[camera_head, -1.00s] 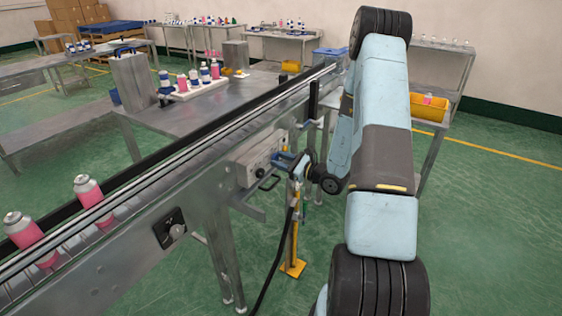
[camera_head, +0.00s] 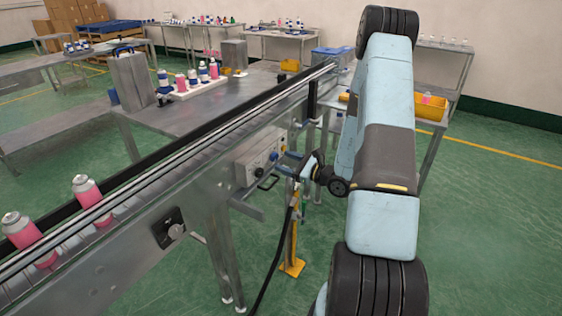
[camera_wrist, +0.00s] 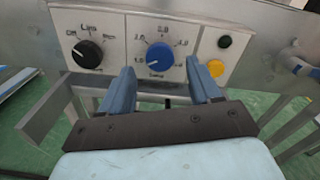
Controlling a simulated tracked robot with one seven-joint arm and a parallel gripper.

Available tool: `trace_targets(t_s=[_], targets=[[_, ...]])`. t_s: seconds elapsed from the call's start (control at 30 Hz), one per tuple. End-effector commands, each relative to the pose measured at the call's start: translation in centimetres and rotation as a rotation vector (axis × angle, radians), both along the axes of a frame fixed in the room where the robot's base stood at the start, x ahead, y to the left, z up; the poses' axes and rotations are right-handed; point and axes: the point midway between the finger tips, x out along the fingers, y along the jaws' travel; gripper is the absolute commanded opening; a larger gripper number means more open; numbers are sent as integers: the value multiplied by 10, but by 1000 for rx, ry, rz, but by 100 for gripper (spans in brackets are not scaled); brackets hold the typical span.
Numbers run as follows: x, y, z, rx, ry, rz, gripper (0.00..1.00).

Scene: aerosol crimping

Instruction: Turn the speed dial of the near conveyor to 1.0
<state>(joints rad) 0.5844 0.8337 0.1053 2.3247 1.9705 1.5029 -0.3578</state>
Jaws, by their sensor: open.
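The blue speed dial (camera_wrist: 159,57) sits on the front of the grey control box (camera_head: 246,167) on the near conveyor's side. The dial also shows in the head view (camera_head: 274,156). My gripper (camera_wrist: 160,68) is open, its two blue fingers on either side of the dial in the picture. In the head view my gripper (camera_head: 290,162) is a little way out from the box, apart from the dial.
A black knob (camera_wrist: 88,54) is left of the dial. A dark green button (camera_wrist: 224,41) and a yellow button (camera_wrist: 216,68) are to its right. Pink cans (camera_head: 88,191) stand on the near conveyor (camera_head: 120,240). A yellow stand (camera_head: 291,266) is below the gripper.

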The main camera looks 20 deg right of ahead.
Motion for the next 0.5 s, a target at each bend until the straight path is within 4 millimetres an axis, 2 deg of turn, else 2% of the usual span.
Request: trace_targets(t_s=[0.3, 0.5], targets=[[-50, -40, -1, 1, 0, -4, 63], [-74, -58, -1, 0, 2, -3, 63]])
